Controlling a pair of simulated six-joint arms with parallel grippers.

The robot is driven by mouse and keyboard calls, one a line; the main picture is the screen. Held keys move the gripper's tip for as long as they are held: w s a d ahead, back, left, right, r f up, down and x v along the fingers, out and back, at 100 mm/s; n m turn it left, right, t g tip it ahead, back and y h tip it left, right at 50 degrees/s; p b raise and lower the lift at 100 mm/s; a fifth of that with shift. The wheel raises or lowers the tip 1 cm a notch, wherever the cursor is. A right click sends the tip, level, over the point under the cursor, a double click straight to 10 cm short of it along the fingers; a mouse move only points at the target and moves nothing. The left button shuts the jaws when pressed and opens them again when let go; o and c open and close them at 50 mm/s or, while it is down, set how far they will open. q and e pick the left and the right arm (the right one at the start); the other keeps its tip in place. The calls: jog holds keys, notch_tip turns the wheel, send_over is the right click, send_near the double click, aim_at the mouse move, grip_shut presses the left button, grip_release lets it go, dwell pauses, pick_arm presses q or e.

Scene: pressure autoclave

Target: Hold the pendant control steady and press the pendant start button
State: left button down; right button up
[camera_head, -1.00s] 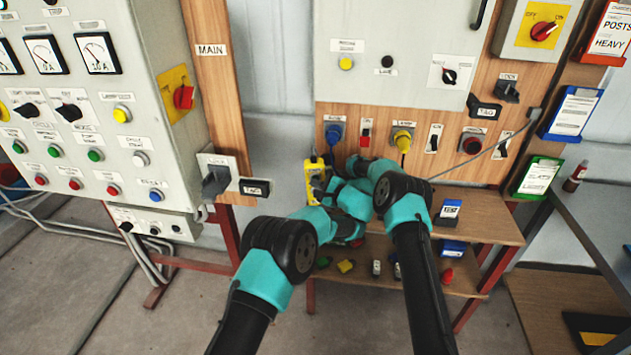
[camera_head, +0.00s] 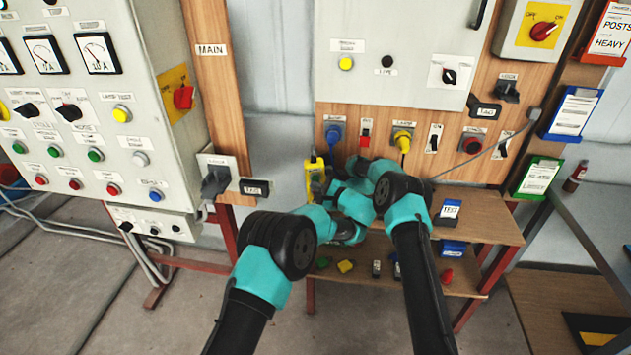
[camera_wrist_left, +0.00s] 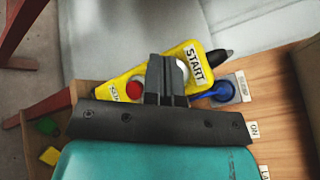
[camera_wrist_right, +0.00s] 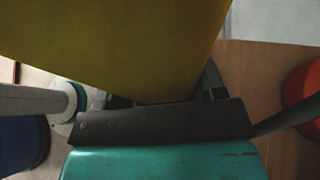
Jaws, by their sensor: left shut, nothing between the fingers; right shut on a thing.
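The yellow pendant control (camera_head: 312,178) hangs in front of the bench, below the blue plug. In the left wrist view the pendant (camera_wrist_left: 137,88) lies tilted, with a red button (camera_wrist_left: 133,89) and a START label (camera_wrist_left: 194,65). A pale button (camera_wrist_left: 182,70) beside that label is partly hidden by my left gripper (camera_wrist_left: 167,62). My left gripper is shut and empty, its tips over the pendant's face; I cannot tell whether they touch the button. My right gripper (camera_wrist_right: 165,98) is shut on the pendant, whose yellow body (camera_wrist_right: 130,45) fills much of the right wrist view.
A blue socket (camera_head: 333,132) and a yellow plug (camera_head: 403,138) sit on the board behind. The large grey control cabinet (camera_head: 90,120) stands left.

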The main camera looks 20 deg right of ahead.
dwell(0.3)
pick_arm(q)
jog(key=s, duration=0.1)
jog(key=s+a, duration=0.1)
jog(key=s, duration=0.2)
jog(key=shift+s+a, duration=0.25)
jog(key=shift+s, duration=0.15)
dwell(0.6)
pick_arm(e)
jog(key=o, duration=0.8)
jog(key=v, duration=1.2)
